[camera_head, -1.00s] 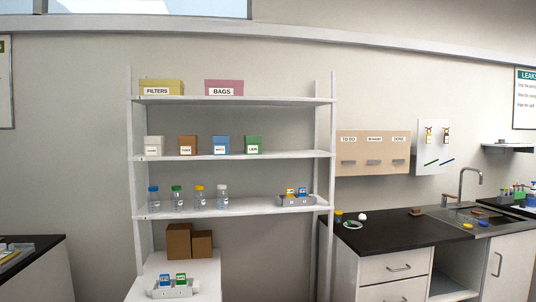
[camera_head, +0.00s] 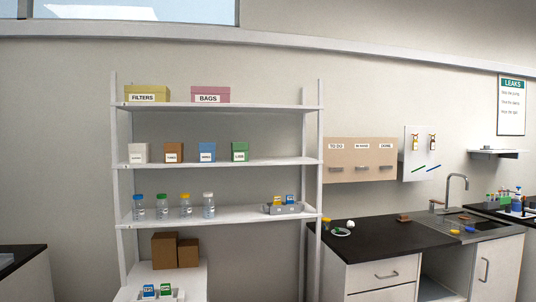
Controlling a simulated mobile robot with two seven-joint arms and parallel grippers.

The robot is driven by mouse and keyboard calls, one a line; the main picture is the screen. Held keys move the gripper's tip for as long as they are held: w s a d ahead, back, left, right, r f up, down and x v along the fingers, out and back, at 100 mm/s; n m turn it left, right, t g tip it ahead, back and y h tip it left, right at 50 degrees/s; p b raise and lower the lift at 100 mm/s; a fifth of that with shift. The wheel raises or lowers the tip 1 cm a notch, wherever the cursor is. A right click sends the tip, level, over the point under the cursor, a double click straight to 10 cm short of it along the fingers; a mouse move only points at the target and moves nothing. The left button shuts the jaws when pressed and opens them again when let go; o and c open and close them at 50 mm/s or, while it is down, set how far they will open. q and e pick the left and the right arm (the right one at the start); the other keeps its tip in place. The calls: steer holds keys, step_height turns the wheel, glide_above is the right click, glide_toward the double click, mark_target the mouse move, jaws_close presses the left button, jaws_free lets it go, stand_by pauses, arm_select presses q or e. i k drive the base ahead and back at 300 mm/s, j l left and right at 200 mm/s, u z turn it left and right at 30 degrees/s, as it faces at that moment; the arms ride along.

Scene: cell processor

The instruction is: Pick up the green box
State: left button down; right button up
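The green box (camera_head: 240,152) stands upright on the second shelf from the top of the white shelf unit, with a white label on its front. It is the rightmost in a row with a white box (camera_head: 138,153), a brown box (camera_head: 174,153) and a blue box (camera_head: 207,152), with gaps between them. Neither of my grippers shows in the head view.
The shelf unit (camera_head: 215,163) has free room right of the green box. Several capped bottles (camera_head: 185,206) and a grey tray (camera_head: 284,209) stand on the shelf below. A black counter (camera_head: 385,239) with a sink is at the right.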

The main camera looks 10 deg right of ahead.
mark_target(240, 150)
steer(key=i+l+z, duration=0.35)
steer(key=i, duration=0.75)
steer(key=i+j+z, duration=0.15)
steer(key=i+z, duration=0.2)
steer(key=i, duration=0.75)
